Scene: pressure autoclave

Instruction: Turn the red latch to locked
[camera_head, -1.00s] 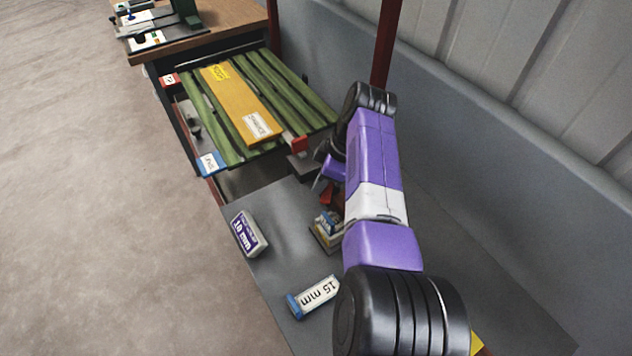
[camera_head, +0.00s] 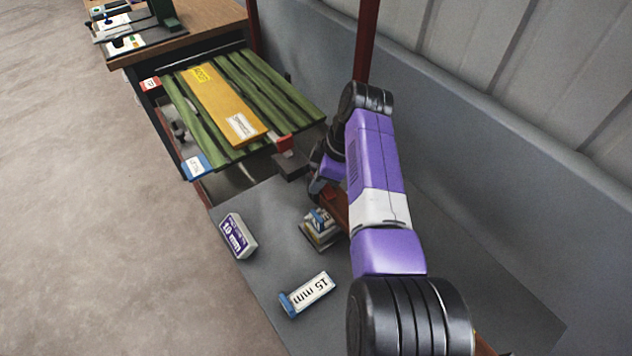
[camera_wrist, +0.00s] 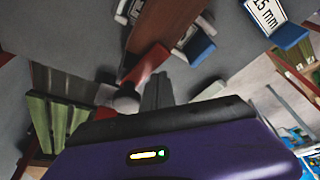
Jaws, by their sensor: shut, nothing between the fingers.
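In the wrist view a red piece (camera_wrist: 148,62), which looks like the red latch, lies at an angle beside a pale round knob (camera_wrist: 126,101). The fingers of my gripper (camera_wrist: 157,88) are shut and empty, just below the red piece; I cannot tell whether they touch it. In the head view my arm mostly hides the gripper and latch area; a bit of red shows beside the wrist (camera_head: 316,186). Whether the latch is locked cannot be told.
A 10 mm box (camera_head: 238,237), a 15 mm piece (camera_head: 308,294) and a small stack (camera_head: 321,229) lie on the grey surface. A reddish-brown plank (camera_wrist: 168,28) is close by.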

